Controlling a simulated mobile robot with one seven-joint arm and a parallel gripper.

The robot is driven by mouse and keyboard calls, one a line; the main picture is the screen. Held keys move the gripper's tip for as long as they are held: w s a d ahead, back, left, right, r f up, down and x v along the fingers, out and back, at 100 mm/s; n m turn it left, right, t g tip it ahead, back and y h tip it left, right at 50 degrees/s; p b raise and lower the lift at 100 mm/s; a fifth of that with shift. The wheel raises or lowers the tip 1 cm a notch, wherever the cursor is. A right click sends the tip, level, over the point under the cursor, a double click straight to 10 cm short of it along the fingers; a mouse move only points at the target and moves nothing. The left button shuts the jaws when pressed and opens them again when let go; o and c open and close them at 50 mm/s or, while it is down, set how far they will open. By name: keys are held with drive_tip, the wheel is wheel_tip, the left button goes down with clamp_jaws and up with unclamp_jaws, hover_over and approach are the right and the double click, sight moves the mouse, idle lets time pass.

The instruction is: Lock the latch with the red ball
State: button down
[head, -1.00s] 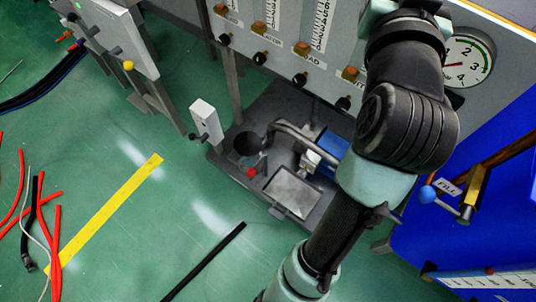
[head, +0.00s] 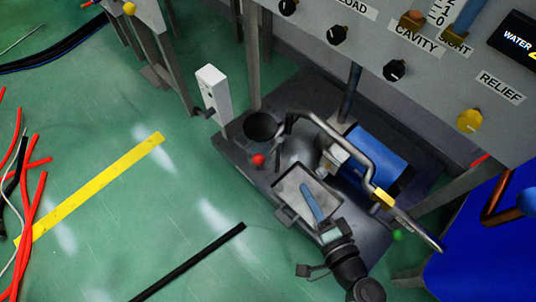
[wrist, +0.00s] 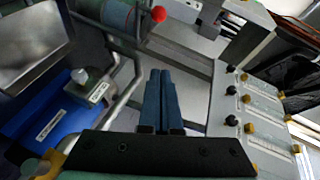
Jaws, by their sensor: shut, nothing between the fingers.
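The red ball (head: 258,160) sits low, just in front of the dark round pot (head: 262,127) on the grey equipment base. It also shows at the top of the wrist view (wrist: 158,14), beside a cylinder's end. The latch parts around the ball are too small to make out. My gripper (head: 304,186) appears over the square metal tray, to the lower right of the ball and apart from it. Its two blue fingers in the wrist view (wrist: 163,72) lie together, empty, pointing up the picture toward the ball.
A bent grey pipe (head: 350,145) and a blue motor (head: 375,160) stand right of the tray (head: 287,187). A white box on a post (head: 213,90) stands left of the pot. The control panel (head: 440,100) rises behind.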

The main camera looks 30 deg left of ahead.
drive_tip(key=s+f, duration=0.1)
drive_tip(key=s+f+m, duration=0.1)
drive_tip(key=f, duration=0.1)
drive_tip(key=shift+s+m+t+y+b, duration=0.2)
drive_tip(key=shift+m+t+y+b, duration=0.1)
drive_tip(key=shift+t+b, duration=0.1)
drive_tip(key=s+a+b+x, duration=0.2)
drive_tip(key=b+x, duration=0.3)
drive_tip(key=x, duration=0.8)
drive_tip(key=shift+f, duration=0.2)
drive_tip(key=shift+s, duration=0.1)
